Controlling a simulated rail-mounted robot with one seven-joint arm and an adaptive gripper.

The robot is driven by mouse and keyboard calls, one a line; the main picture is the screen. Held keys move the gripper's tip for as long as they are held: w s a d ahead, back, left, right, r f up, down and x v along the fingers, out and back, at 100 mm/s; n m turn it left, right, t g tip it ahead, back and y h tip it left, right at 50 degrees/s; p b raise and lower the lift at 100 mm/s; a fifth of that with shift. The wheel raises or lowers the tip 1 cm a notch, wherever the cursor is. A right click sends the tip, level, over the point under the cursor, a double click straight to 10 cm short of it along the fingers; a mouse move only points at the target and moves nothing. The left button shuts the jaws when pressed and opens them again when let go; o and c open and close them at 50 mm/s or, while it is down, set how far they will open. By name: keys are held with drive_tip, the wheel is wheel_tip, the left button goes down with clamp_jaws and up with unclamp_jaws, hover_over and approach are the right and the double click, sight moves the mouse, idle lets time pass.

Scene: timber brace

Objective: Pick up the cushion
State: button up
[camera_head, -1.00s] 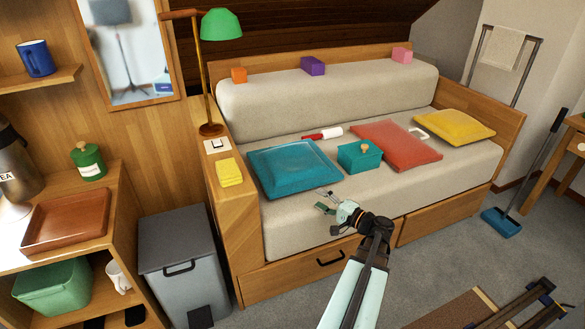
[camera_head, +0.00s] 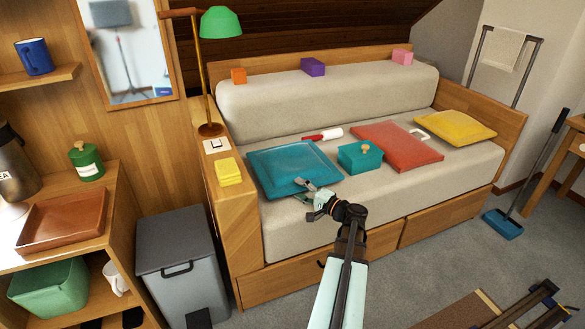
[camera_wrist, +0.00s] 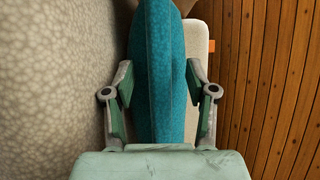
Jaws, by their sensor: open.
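A teal cushion (camera_head: 294,168) lies on the left part of the sofa seat. A red cushion (camera_head: 398,146) and a yellow cushion (camera_head: 455,127) lie farther right on the same seat. My gripper (camera_head: 306,189) is at the front edge of the teal cushion. In the wrist view, the teal cushion (camera_wrist: 160,80) runs edge-on between the two open fingers of my gripper (camera_wrist: 160,90). The cushion's far end is out of that view.
A teal box (camera_head: 360,158) with a knob sits on the seat right of the teal cushion. A red-and-white roller (camera_head: 324,134) lies behind. The wooden armrest (camera_head: 229,200) with a lamp (camera_head: 221,24) stands left. The seat's front right is clear.

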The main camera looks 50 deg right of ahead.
clamp_jaws()
drive_tip(key=shift+r, duration=0.15)
